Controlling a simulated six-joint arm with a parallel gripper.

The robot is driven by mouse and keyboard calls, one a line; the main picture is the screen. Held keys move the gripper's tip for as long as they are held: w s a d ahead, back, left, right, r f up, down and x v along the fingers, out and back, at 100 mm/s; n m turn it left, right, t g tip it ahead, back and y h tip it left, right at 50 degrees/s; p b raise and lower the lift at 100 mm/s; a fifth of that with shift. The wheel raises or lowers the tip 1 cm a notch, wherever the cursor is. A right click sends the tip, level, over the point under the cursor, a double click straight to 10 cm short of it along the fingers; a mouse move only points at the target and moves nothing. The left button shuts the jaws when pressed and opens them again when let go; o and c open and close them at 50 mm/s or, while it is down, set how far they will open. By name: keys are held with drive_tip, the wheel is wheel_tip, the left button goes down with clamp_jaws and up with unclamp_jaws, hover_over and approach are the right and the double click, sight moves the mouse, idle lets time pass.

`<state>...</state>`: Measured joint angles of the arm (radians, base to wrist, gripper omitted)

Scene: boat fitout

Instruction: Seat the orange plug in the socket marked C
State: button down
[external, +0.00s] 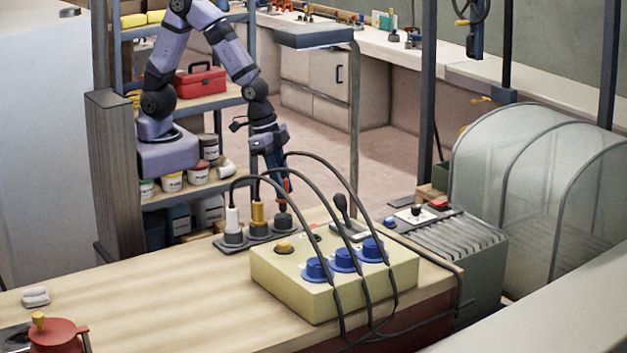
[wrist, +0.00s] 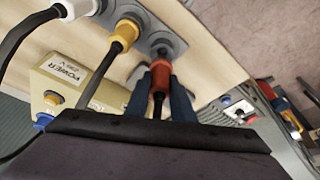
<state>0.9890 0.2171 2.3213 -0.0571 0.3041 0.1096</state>
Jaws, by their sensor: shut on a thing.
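My gripper (wrist: 160,95) is shut on a red-orange plug (wrist: 160,76), the plug nearest to orange apart from the yellow one. In the external view the plug (external: 287,186) is roughly upright over the right-hand socket (external: 284,221) of a row of three. Its lower end lines up with that socket, also shown in the wrist view (wrist: 174,43). I cannot tell whether it touches or has entered it. A white plug (external: 232,217) stands in the left socket and a yellow plug (external: 258,213) in the middle one. No socket letters are readable.
A cream box (external: 290,290) with blue knob-like fittings (external: 345,260) stands just in front of the sockets. Black cables (external: 335,200) arch from the plugs over it. A black lever (external: 342,207) stands to the right. The left of the bench (external: 150,275) is mostly clear.

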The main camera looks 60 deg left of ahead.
drive_tip(key=shift+f+b, duration=1.65)
drive_tip(key=shift+f, duration=0.5)
idle(1.0)
drive_tip(key=c, duration=1.5)
unclamp_jaws()
drive_tip(key=shift+o, duration=0.2)
drive_tip(key=v, duration=0.7)
drive_tip(key=shift+r+b, duration=0.15)
drive_tip(key=shift+b, duration=0.25)
drive_tip(key=shift+a, duration=0.1)
